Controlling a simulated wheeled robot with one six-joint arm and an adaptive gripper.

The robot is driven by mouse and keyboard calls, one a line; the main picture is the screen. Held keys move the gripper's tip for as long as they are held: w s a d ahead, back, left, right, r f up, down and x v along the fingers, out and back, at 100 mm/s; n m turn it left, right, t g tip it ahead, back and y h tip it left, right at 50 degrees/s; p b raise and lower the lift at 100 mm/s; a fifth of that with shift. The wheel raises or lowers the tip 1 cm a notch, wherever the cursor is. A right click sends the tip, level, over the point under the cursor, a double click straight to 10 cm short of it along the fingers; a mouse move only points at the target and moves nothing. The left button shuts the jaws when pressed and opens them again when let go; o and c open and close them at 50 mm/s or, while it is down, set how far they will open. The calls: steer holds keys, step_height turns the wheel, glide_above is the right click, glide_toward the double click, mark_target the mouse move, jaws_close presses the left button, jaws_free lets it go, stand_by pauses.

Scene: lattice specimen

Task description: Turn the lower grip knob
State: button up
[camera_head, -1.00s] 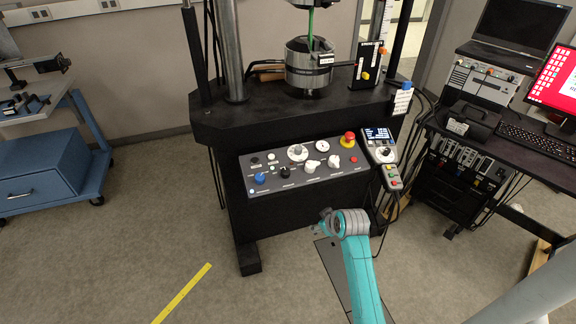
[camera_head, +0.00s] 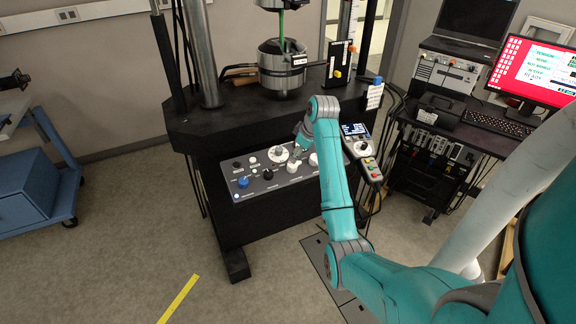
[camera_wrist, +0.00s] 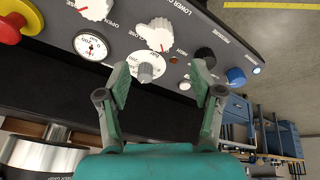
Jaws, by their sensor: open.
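The control panel (camera_head: 252,194) slopes on the front of the black test frame. It carries a grey knob on a white dial (camera_wrist: 146,72), a white knob with a red mark (camera_wrist: 158,36) and another white knob (camera_wrist: 95,8). OPEN and CLOSE lettering shows between the two white knobs. I cannot read for sure which knob is the lower grip knob. My gripper (camera_wrist: 163,82) is open and empty over the panel, with the grey knob between its fingers in the picture; contact is not visible. In the head view my gripper (camera_head: 302,132) is above the panel, partly hidden by my arm.
A black knob (camera_wrist: 205,56), a blue knob (camera_wrist: 236,76), a gauge (camera_wrist: 91,45) and a red emergency button (camera_wrist: 13,27) surround the knobs. A handset (camera_head: 361,145) hangs at right. The steel grip (camera_head: 282,72) stands above on the frame. Floor at left is free.

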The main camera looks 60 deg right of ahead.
mark_target(292, 167)
steer(key=x, duration=0.9)
steer(key=shift+f, duration=0.2)
